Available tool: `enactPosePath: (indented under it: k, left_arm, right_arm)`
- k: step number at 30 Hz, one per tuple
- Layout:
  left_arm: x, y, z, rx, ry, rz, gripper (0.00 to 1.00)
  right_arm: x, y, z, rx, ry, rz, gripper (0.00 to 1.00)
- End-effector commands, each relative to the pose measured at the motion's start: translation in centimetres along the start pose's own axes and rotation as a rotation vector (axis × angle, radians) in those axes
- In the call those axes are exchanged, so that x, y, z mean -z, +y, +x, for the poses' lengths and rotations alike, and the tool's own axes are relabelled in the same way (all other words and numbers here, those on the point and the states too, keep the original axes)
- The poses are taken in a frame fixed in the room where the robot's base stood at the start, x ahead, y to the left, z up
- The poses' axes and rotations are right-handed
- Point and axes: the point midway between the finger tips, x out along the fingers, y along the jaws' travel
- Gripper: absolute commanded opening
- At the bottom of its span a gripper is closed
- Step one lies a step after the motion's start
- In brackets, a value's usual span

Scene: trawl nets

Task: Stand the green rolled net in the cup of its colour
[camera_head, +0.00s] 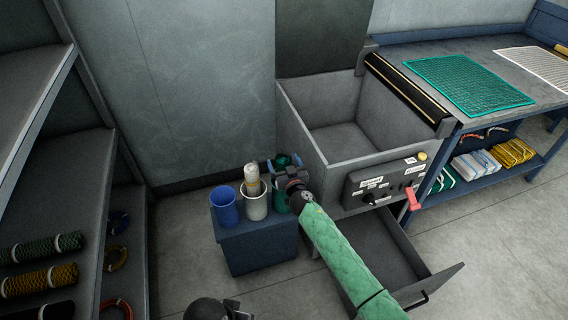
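The green rolled net (283,159) is upright, its dark green top showing just behind my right gripper (281,167). The gripper's fingers are around it and appear shut on it. The green cup (281,200) stands below, partly covered by the gripper and wrist. The net's lower end is hidden, so I cannot tell whether it rests on the cup's floor. My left gripper (234,308) is at the bottom edge, mostly cut off; its opening is unclear.
A white cup (256,206) holding a white roll (252,179) and an empty blue cup (225,207) stand beside it on a blue stand (262,245). A grey sink-like bin (340,150) and open drawer (440,282) are close right. Shelves with rolls (40,280) are left.

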Motion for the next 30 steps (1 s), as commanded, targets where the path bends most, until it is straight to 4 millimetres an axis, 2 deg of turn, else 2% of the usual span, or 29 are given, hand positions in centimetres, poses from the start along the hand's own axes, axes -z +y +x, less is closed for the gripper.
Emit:
enactPosePath:
  k: [10, 22, 30]
  left_arm:
    - [-0.1, 0.0, 0.2, -0.001, 0.002, 0.0, 0.34]
    - [0.1, 0.7, 1.4, -0.02, 0.026, 0.006, 0.34]
    - [0.2, 1.1, 1.7, -0.029, 0.036, 0.013, 0.34]
  right_arm:
    - [-0.3, 0.0, -0.8, 0.0, -0.002, 0.0, 0.83]
    - [-0.3, 0.0, -6.2, -0.001, -0.002, 0.0, 0.83]
    - [-0.1, 0.0, -7.8, 0.0, -0.001, 0.0, 0.83]
